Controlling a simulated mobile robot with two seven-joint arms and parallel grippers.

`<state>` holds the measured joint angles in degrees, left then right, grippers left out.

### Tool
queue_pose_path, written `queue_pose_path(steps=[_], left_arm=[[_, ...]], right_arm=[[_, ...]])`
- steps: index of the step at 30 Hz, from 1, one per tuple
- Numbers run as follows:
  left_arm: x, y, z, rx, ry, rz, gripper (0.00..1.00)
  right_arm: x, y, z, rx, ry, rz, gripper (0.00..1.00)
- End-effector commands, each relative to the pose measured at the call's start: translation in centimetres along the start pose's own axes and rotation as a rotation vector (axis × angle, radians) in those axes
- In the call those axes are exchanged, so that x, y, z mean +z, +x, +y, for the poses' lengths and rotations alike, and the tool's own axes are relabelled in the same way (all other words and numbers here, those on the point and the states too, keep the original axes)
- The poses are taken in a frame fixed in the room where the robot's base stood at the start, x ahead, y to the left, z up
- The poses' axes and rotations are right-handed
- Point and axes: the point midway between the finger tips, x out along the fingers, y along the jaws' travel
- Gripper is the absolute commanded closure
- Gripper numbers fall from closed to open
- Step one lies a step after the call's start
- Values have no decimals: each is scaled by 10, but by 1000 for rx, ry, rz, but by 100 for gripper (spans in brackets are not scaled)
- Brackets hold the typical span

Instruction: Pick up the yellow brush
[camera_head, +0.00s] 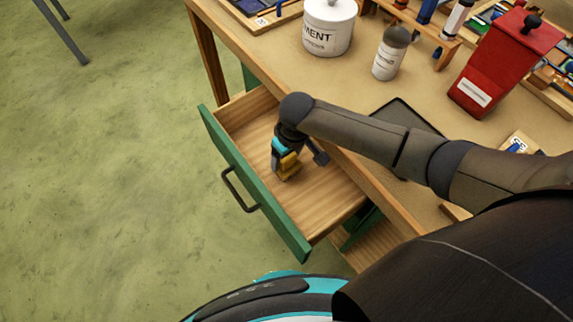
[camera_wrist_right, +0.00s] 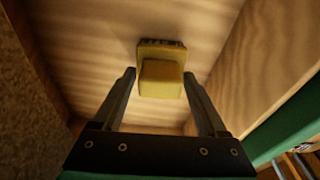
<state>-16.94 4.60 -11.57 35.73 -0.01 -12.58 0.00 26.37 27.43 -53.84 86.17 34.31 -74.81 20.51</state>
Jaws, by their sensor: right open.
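The yellow brush (camera_head: 289,166) lies on the wooden floor of the open drawer (camera_head: 318,208) with the green front. In the right wrist view the yellow brush (camera_wrist_right: 161,72) shows ahead of and between the fingertips, with a dark edge at its far end. My right gripper (camera_head: 294,168) reaches down into the drawer over the brush. In the wrist view its two fingers (camera_wrist_right: 160,80) stand apart on either side of the brush, and no clear contact shows. In the head view the gripper partly hides the brush. My left gripper is not in view.
The drawer's green front (camera_head: 245,180) with its dark handle (camera_head: 238,190) and the wooden side walls surround my gripper. On the workbench stand a white tub (camera_head: 328,28), a grey-topped bottle (camera_head: 391,55) and a red canister (camera_head: 498,65). The green floor at left is open.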

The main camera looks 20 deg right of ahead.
Motion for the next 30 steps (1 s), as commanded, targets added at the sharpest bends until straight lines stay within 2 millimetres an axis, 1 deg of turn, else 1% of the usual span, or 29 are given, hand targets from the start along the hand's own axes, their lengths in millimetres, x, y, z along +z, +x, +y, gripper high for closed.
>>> queue_pose_path(steps=[6,25,26,30], left_arm=[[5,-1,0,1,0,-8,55],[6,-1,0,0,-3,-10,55],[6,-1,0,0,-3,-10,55],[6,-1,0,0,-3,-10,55]], right_arm=[[0,0,0,0,-1,1,26],[0,-1,0,1,0,0,97],[0,-1,0,1,0,0,100],[-1,-1,0,1,0,1,100]])
